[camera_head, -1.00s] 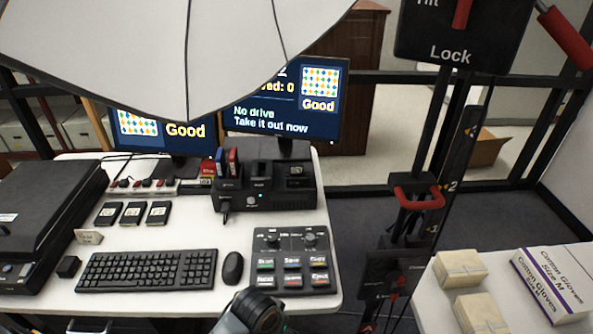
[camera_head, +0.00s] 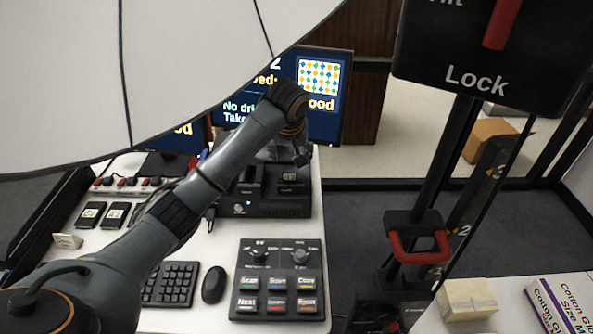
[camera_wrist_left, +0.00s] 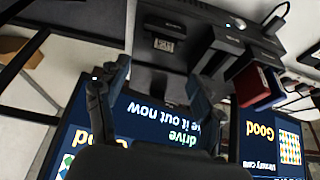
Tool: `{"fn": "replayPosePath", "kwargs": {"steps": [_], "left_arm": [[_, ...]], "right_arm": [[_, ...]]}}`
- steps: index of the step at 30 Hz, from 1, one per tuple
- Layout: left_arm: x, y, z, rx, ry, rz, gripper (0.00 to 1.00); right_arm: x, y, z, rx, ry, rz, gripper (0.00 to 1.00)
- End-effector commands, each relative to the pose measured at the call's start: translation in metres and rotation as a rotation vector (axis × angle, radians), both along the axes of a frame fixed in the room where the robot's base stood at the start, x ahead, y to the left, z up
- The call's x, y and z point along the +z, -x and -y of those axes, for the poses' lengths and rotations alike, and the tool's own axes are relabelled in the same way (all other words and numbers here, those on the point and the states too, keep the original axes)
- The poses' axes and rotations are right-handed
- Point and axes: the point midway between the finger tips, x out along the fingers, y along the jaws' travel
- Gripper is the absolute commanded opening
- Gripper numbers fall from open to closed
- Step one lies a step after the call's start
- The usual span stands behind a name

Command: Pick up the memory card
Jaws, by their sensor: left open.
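My left gripper (camera_head: 287,156) is open over the back of the black dock (camera_head: 266,208). In the left wrist view its two fingers (camera_wrist_left: 165,68) stand apart with nothing between them. A small dark piece with a pale label, seemingly the memory card (camera_wrist_left: 165,45), sits in the dock's slot just beyond the fingertips. It also shows below the gripper in the head view (camera_head: 290,178). The fingers do not appear to touch it. How deep it sits is unclear. My right gripper is out of view.
Red (camera_wrist_left: 256,87) and blue cartridges stand in the dock beside the fingers. Two monitors (camera_head: 325,95) stand close behind. A button panel (camera_head: 278,281) and mouse (camera_head: 214,285) lie in front. A white umbrella-like panel (camera_head: 180,65) hangs above left.

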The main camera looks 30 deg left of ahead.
Motion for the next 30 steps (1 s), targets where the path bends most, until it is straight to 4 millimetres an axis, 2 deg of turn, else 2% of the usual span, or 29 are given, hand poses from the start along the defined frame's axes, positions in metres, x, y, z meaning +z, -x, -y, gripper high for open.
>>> {"fn": "replayPosePath", "kwargs": {"steps": [2, 5, 9, 13, 17, 23, 27, 30], "left_arm": [[0.007, -0.004, -0.006, 0.021, 0.0, 0.002, 0.67], [-0.001, -0.009, -0.009, 0.03, 0.001, 0.001, 0.67], [-0.027, -0.018, -0.013, 0.03, 0.002, -0.001, 0.67], [-0.05, -0.026, -0.017, 0.028, 0.002, 0.001, 0.67], [-0.063, -0.032, -0.02, 0.027, 0.002, 0.004, 0.67], [-0.077, -0.035, -0.023, 0.027, 0.0, 0.001, 0.67], [-0.097, -0.04, -0.027, 0.027, 0.001, 0.002, 0.67], [-0.109, -0.044, -0.028, 0.027, 0.002, 0.004, 0.67]], "right_arm": [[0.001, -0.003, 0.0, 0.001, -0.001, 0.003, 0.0], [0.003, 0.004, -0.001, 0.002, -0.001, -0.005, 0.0], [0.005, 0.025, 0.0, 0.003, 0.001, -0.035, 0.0], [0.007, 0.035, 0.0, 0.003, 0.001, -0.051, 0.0], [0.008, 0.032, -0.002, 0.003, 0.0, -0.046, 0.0], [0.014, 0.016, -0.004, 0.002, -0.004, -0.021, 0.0], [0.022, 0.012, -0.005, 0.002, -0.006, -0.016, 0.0], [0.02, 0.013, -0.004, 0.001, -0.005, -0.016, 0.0]]}}
